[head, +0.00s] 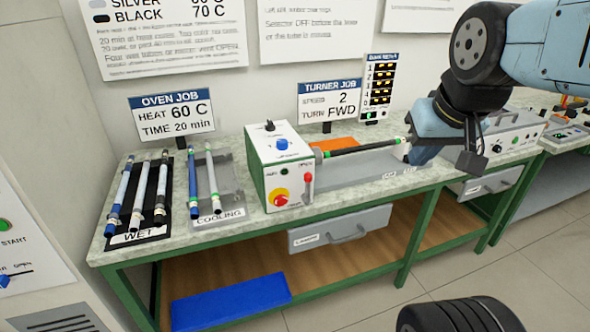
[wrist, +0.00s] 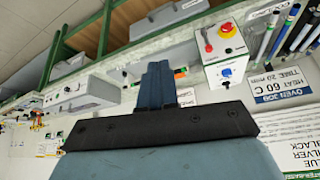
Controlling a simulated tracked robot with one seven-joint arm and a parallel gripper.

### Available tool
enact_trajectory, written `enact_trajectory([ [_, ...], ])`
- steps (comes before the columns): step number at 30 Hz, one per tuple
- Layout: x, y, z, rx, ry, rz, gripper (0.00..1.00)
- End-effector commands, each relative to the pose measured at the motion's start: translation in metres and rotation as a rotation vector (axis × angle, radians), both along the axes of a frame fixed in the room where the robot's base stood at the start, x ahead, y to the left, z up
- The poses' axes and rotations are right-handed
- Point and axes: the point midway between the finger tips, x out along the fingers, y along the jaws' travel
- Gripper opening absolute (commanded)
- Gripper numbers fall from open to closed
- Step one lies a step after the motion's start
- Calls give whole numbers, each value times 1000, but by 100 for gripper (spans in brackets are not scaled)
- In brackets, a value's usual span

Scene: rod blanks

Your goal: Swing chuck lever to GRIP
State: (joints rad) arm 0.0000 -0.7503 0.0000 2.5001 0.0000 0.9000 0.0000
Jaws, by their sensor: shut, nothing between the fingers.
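The turner box (head: 282,165) stands on the bench. A small red-handled lever (head: 308,181), which looks like the chuck lever, sits upright at the right of its front face. The lever's lettering is too small to read. In the wrist view the box (wrist: 212,75) and the red lever (wrist: 208,46) show upside down, up and right of the fingers. A black rod with green ends (head: 362,149) spans from the box toward the right. My gripper (head: 420,153) is at the rod's right end, well right of the lever. Its fingers (wrist: 157,82) are shut and empty. Contact with the rod is unclear.
Left of the box are the COOLING tray (head: 232,205) and WET tray (head: 150,235), both with rods. A labelled drawer (head: 340,230) is below the bench edge. The sign TURNER JOB (head: 330,99) stands behind. Another grey unit (head: 515,138) is at the right.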

Motion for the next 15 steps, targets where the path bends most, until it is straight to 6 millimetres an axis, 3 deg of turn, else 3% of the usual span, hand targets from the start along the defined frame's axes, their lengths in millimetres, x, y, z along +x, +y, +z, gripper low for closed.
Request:
enact_trajectory([
  [8, 17, 7, -3, -19, 43, -11, 0],
  [15, 64, 24, -16, -95, 130, -52, 0],
])
